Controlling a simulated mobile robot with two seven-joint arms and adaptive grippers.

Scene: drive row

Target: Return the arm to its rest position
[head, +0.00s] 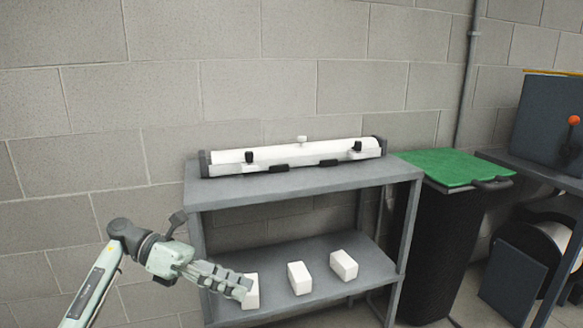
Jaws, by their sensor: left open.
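My left arm comes in from the lower left. Its gripper (222,279) is in front of the left side of the grey two-level bench (205,197), at the height of the lower shelf. The gripper is open, and its fingers overlap the leftmost white block (252,293) in the picture. I cannot tell whether they touch it. My right gripper is not in view.
Two more white blocks, one in the middle (299,278) and one to the right (344,265), stand on the lower shelf. A long white device (290,156) lies on top. A black bin with a green lid (455,167) and a dark machine (548,125) stand to the right.

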